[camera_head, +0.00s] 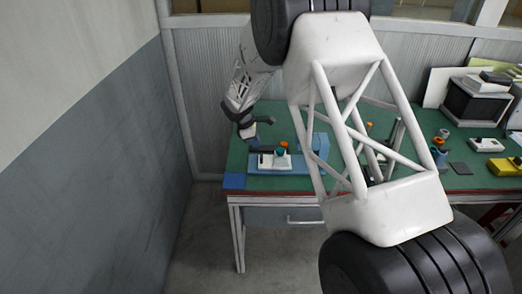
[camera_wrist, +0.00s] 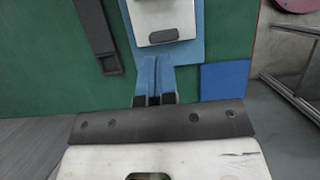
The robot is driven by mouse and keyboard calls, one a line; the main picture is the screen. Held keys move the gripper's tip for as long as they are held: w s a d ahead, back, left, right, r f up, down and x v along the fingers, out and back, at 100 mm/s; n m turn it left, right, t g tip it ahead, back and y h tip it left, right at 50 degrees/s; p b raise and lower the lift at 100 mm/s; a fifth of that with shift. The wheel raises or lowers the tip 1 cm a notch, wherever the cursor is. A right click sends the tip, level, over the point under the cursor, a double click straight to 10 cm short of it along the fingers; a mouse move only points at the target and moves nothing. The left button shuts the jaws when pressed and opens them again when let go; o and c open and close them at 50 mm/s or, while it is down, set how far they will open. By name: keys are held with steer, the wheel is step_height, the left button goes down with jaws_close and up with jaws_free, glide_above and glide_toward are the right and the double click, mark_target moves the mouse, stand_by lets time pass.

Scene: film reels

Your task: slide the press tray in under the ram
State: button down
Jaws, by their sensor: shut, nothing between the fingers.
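The white press tray (camera_head: 267,161) sits on a blue base plate (camera_head: 300,168) at the left of the green bench, with a teal and orange piece beside or on it. In the wrist view the tray (camera_wrist: 160,18) has a dark grey strip (camera_wrist: 163,37) along its near edge and lies on the blue plate (camera_wrist: 188,50). My gripper (camera_head: 247,134) is at the left of the tray. Its two blue fingers (camera_wrist: 152,62) are shut together and empty, pointing at the tray's near edge; whether they touch it, I cannot tell. I cannot make out the ram; my arm covers part of that area.
A dark bar (camera_wrist: 97,35) lies beside the tray. A flat blue square (camera_wrist: 224,82) is at the bench's front left corner. A yellow box (camera_head: 505,166) and a black box (camera_head: 476,103) stand at the right. A grey wall (camera_head: 100,150) bounds the left.

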steer(key=shift+v, duration=2.25)
steer(key=a, duration=0.6)
steer(key=shift+s+a, duration=0.2)
steer(key=shift+s, duration=0.05)
steer(key=shift+f, duration=0.15)
steer(key=shift+f, duration=0.15)
glide_toward(259, 161)
steer(key=f, duration=0.1)
steer(key=a+f, duration=0.1)
steer(key=f, duration=0.3)
steer(key=shift+a, duration=0.4)
steer(key=shift+d+r, duration=0.2)
steer(key=shift+d, duration=1.7)
